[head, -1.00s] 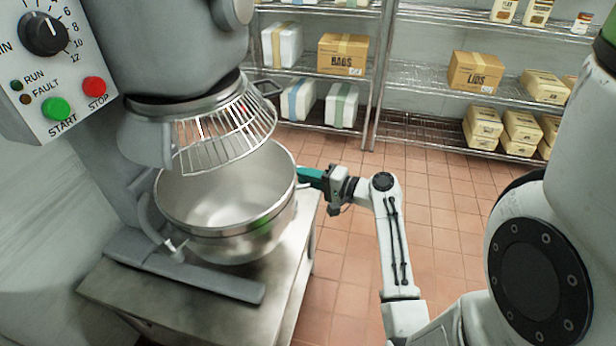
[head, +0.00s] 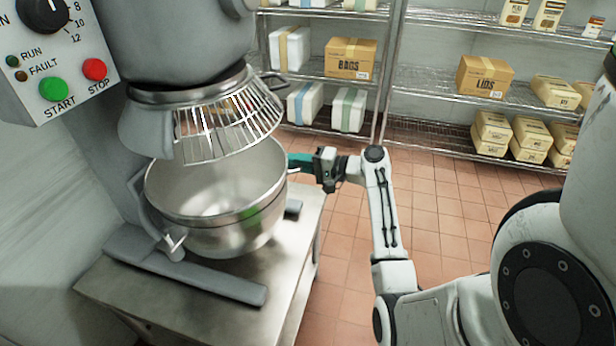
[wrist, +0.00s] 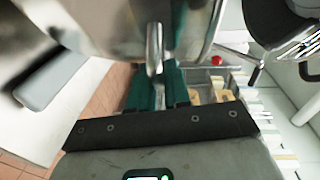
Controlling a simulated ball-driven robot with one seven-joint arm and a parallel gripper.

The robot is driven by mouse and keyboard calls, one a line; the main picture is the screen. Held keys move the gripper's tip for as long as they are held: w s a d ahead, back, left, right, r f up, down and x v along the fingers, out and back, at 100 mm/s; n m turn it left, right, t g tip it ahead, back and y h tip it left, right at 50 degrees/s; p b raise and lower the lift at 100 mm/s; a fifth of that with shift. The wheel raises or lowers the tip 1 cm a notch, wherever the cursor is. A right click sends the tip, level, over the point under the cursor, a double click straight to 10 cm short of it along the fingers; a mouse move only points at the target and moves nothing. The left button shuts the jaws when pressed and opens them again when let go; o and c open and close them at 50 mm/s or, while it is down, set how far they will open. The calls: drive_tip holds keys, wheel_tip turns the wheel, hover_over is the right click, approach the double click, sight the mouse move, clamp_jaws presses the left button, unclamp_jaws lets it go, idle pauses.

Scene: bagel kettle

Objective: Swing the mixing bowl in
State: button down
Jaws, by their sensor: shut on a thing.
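The steel mixing bowl (head: 215,215) sits on the mixer's stand, under and partly in front of the wire guard (head: 235,125). Its open rim faces up, and the guard hides part of its left back rim. My gripper (head: 299,163) is at the bowl's right side, its teal fingers touching there. In the wrist view the teal fingers (wrist: 155,88) are shut around a metal handle (wrist: 154,45) on the bowl, whose shiny wall (wrist: 110,25) fills the top.
The mixer's grey arms (head: 185,268) lie along the steel table (head: 150,305). The control panel (head: 60,55) is at upper left. Wire shelves (head: 430,120) with boxes stand at the back. Tiled floor (head: 345,235) is clear right of the table.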

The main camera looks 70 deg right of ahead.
drive_tip(key=shift+w+d+n+y+b, duration=0.2)
drive_tip(key=shift+w+d+y, duration=0.1)
drive_tip(key=shift+w, duration=0.25)
drive_tip(key=shift+w+d+n+y+b, duration=0.2)
drive_tip(key=shift+w+y, duration=0.1)
drive_tip(key=shift+w, duration=0.25)
drive_tip(key=c, duration=1.2)
unclamp_jaws()
drive_tip(key=s, duration=1)
drive_tip(key=shift+s+d+r, duration=0.3)
drive_tip(key=shift+d+r, duration=0.15)
